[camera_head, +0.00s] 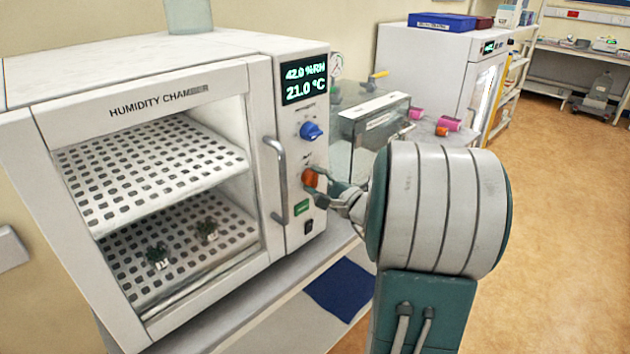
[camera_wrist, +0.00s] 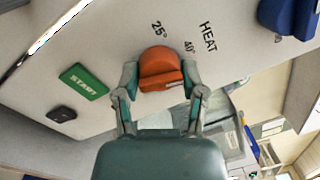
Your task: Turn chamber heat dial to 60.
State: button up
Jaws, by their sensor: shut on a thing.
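The humidity chamber (camera_head: 258,62) stands on the left with a glass door and a control panel. Its orange heat dial (camera_head: 310,178) is low on the panel, below a blue dial. In the wrist view the orange dial (camera_wrist: 160,68) has the word HEAT and the marks 25° and 40° beside it; other marks are hidden. My gripper (camera_wrist: 160,80) is shut on the orange dial, one finger on each side. In the head view my gripper (camera_head: 325,186) reaches the dial from the right. The display (camera_head: 304,80) reads 42.0 %RH and 21.0 °C.
The blue dial (camera_head: 311,131) sits above the orange one. A green START button (camera_head: 301,207) and a black switch (camera_head: 308,227) are below it. A door handle (camera_head: 278,180) is left of the panel. A clear-sided box (camera_head: 375,125) stands behind my gripper. Open floor (camera_head: 560,200) lies to the right.

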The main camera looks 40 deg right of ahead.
jog(key=m, duration=0.5)
jog(key=shift+f+h, duration=0.35)
jog(key=shift+h, duration=0.05)
jog(key=m, duration=0.4)
jog(key=shift+r+m+h, duration=0.1)
jog(key=shift+m+h, duration=0.2)
jog(key=o, duration=1.1)
jog(key=shift+a+r, duration=0.15)
jog(key=shift+o, duration=0.2)
jog(key=s+f, duration=0.1)
jog(key=s, duration=1)
jog(key=shift+s+d, duration=0.35)
jog(key=shift+s, duration=0.05)
